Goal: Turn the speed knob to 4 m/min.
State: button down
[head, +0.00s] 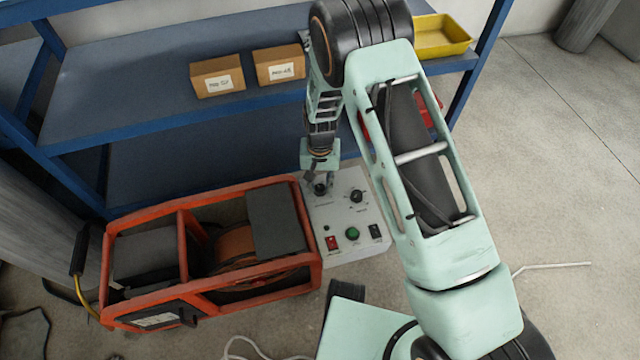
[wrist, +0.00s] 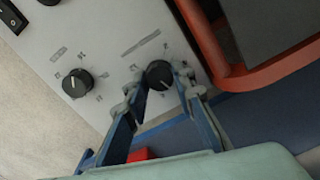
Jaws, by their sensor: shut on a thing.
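A light grey control panel (head: 345,225) carries two black round knobs. My gripper (wrist: 155,83) is shut on one black knob (wrist: 160,74), with a finger on either side of it. In the head view this gripped knob (head: 320,189) is at the panel's far left, partly hidden under my gripper (head: 319,178). A white pointer line shows on it in the wrist view. The other black knob (wrist: 77,83) stands free; it also shows in the head view (head: 357,197). Both have printed scales, but the lettering is too small to read, so I cannot tell which is speed.
The panel also has a red switch (head: 332,243), a green button (head: 352,234) and a black switch (head: 375,231). An orange-framed machine (head: 180,240) adjoins it on the left. Behind is a blue shelf (head: 130,70) with two cardboard boxes (head: 218,76) and a yellow tray (head: 440,37).

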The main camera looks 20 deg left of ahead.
aim_at(320, 187)
jog(key=n, duration=1.2)
jog(key=shift+n, duration=0.3)
dwell(0.4)
jog(key=c, duration=1.6)
grip_release()
notch_tip(320, 187, up, 12)
jog(key=shift+r, duration=0.1)
